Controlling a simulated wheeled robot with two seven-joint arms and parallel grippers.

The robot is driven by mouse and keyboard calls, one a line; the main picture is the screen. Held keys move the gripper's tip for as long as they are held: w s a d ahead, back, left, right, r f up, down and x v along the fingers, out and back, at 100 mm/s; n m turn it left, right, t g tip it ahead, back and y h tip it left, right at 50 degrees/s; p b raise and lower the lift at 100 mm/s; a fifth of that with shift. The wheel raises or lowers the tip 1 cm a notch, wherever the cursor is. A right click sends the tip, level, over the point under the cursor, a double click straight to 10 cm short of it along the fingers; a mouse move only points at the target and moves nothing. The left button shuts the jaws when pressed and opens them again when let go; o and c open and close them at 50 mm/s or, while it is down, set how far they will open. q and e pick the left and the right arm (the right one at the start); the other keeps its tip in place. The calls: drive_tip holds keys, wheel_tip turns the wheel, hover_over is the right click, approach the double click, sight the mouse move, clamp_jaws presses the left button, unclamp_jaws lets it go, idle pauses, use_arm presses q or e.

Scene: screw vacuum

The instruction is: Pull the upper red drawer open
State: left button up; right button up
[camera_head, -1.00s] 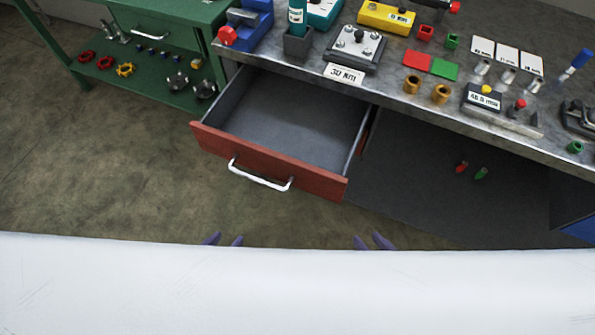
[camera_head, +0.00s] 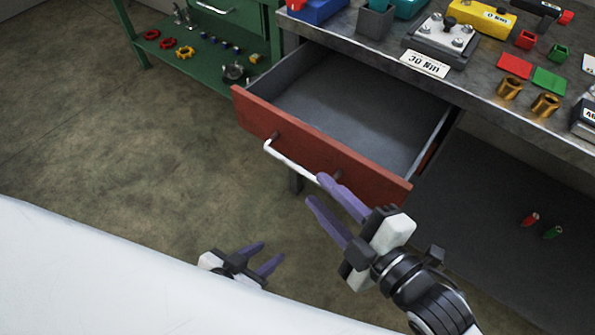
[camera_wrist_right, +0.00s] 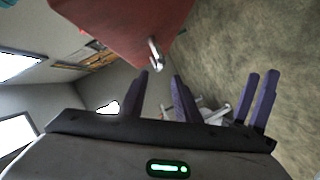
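The red-fronted drawer (camera_head: 320,147) under the workbench stands pulled out, and its grey inside is empty. A silver bar handle (camera_head: 285,158) runs along its front. My right gripper (camera_head: 315,188) is open at the handle's right end, with one fingertip overlapping it in the picture. In the right wrist view the drawer front (camera_wrist_right: 125,28) is above, and the handle (camera_wrist_right: 155,55) appears just beyond and between the open fingertips (camera_wrist_right: 160,76). Contact cannot be told. My left gripper (camera_head: 272,250) is open and empty, lower left of the drawer and away from it.
The metal workbench top (camera_head: 480,85) holds blocks, brass cups and coloured squares. A green cart (camera_head: 205,75) with knobs on its shelf stands back left. Red (camera_head: 530,219) and green (camera_head: 552,232) small items lie under the bench. The floor left of the drawer is clear.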

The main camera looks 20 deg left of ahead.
sight(300, 172)
drive_tip(key=b+x, duration=0.1)
drive_tip(key=x, duration=0.8)
drive_tip(key=shift+w+a, duration=0.15)
clamp_jaws()
